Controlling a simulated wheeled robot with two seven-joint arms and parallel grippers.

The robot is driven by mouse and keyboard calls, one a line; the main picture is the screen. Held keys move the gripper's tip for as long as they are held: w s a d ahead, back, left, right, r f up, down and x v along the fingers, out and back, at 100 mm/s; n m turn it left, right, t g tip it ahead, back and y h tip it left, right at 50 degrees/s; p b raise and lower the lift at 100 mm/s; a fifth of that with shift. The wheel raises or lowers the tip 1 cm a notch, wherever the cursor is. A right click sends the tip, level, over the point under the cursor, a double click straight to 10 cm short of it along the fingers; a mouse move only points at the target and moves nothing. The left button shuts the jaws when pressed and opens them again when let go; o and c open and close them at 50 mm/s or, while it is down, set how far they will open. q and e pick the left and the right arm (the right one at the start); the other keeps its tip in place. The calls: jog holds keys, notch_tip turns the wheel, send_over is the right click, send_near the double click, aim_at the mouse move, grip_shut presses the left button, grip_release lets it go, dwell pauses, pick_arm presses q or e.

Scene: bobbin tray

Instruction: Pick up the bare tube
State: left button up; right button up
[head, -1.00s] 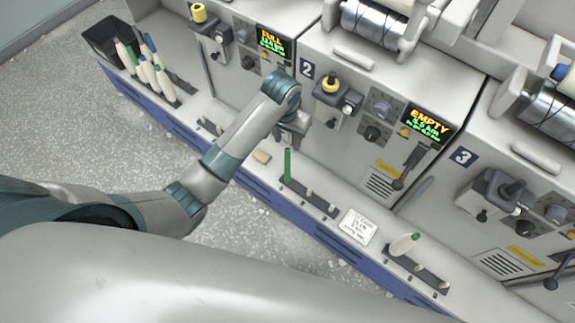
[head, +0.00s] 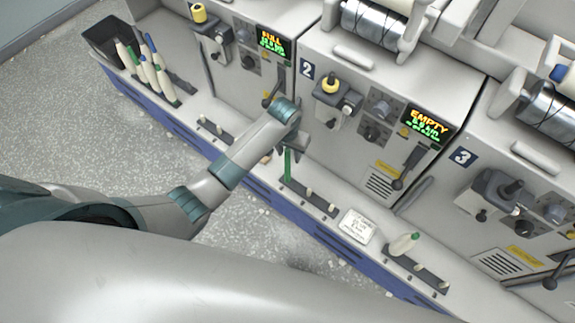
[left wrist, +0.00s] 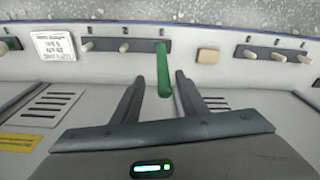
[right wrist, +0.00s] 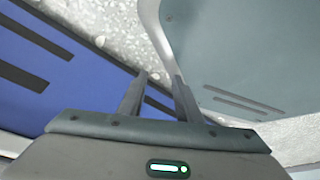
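The bare tube is a plain green tube (head: 288,165) standing upright at the left end of a dark peg strip on the ledge below machine 2. It also shows in the left wrist view (left wrist: 163,72). My left gripper (head: 292,147) is open and points down at the tube. In the left wrist view the tube's top end appears between the two fingers (left wrist: 160,80), with a gap on each side. I cannot tell whether the fingertips are level with it. My right gripper (right wrist: 160,77) is open and empty, beside the blue base panel, and outside the head view.
A white label card (head: 357,226) and a tan block (left wrist: 208,56) are on the ledge. A dark bin (head: 105,40) and several bobbins stand at the far left. The machine front rises behind the ledge.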

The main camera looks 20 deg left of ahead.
aim_at(288, 167)
jog(key=shift+w, duration=0.1)
pick_arm(q)
jog(key=shift+f, duration=0.25)
jog(key=f, duration=0.3)
jog(key=shift+w+a+f, duration=0.25)
jog(key=shift+w+f, duration=0.05)
jog(key=shift+f, duration=0.5)
pick_arm(e)
jog(key=shift+s+d, duration=0.25)
jog(key=shift+s, duration=0.25)
